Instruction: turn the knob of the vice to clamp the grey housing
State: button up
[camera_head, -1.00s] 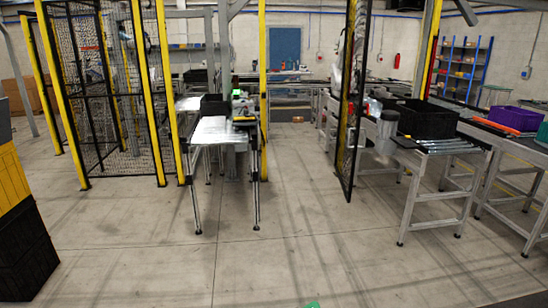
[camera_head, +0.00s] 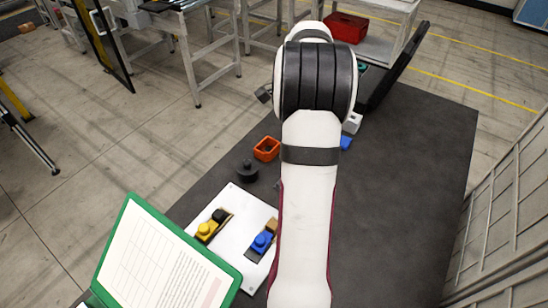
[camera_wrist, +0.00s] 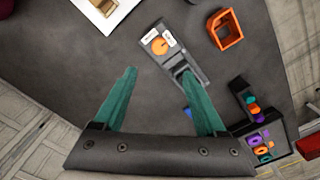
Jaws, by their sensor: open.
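In the wrist view a grey vice (camera_wrist: 182,66) lies on the dark table, with a round orange knob (camera_wrist: 159,46) at its upper-left end and two small white labels beside it. A light grey block, perhaps the grey housing (camera_wrist: 184,72), sits in the vice's slot; I cannot tell if it is clamped. My gripper (camera_wrist: 165,80) is open, its two teal fingers spread, with nothing between the tips. In the picture the knob lies above the fingertips, apart from them. In the head view my arm hides the gripper and most of the vice.
An orange bin (camera_head: 266,148) and a dark round object (camera_head: 247,171) stand left of my arm. A white plate (camera_head: 235,196) carries yellow and blue fixtures, near a green-framed sheet (camera_head: 130,205). Black bins (camera_wrist: 270,144) hold coloured parts. The table's right side (camera_head: 410,190) is clear.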

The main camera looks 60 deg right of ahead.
notch_tip(320, 180, down, 15)
jog(key=shift+r, duration=0.1)
grip_shut()
dwell(0.4)
